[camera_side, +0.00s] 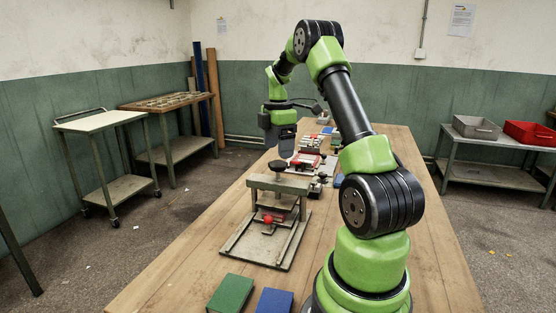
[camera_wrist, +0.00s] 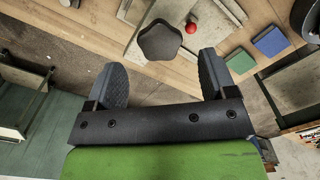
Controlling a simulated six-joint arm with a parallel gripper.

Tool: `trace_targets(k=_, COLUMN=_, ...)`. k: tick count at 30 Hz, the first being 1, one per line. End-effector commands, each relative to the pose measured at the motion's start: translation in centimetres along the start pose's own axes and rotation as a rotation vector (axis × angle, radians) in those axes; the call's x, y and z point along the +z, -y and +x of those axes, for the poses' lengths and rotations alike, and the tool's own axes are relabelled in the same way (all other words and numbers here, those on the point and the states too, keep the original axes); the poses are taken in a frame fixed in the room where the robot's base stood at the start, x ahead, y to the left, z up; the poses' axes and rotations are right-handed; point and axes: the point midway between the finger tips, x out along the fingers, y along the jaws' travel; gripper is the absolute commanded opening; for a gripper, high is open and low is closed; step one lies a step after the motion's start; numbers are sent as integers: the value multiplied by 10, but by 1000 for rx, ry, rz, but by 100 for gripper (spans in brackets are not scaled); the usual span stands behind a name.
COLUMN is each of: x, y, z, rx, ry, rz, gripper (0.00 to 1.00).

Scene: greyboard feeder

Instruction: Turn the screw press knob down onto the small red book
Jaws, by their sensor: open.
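The screw press (camera_side: 262,184) stands on the wooden table, with its dark lobed knob (camera_side: 277,166) on top of the crossbeam. A dark red edge (camera_side: 283,204) shows under the crossbeam, perhaps the small red book; most of it is hidden by the frame. My gripper (camera_side: 284,151) is just above the knob, pointing down. In the wrist view, the knob (camera_wrist: 160,40) lies between the two open fingers (camera_wrist: 161,64), slightly beyond their tips, with a gap on both sides. I see no contact. The gripper is empty.
A red ball (camera_side: 267,219) sits at the front of the press. A green book (camera_side: 231,293) and a blue book (camera_side: 274,302) lie at the near table edge. Red and white equipment (camera_side: 309,161) stands behind the press. Bare table lies left of the press.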

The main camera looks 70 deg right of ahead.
Motion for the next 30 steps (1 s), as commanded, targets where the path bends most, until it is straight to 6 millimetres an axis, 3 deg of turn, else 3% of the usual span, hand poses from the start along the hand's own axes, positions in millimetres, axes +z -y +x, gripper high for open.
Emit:
trace_targets(k=7, x=0, y=0, z=35, rx=-1, ry=-1, rz=0, gripper=78)
trace_targets(k=18, x=-1, y=0, z=41, rx=2, ry=-1, rz=1, gripper=78)
trace_targets(k=24, x=0, y=0, z=41, rx=2, ry=-1, rz=1, gripper=32)
trace_targets(k=30, x=0, y=0, z=41, rx=2, ry=-1, rz=6, gripper=28)
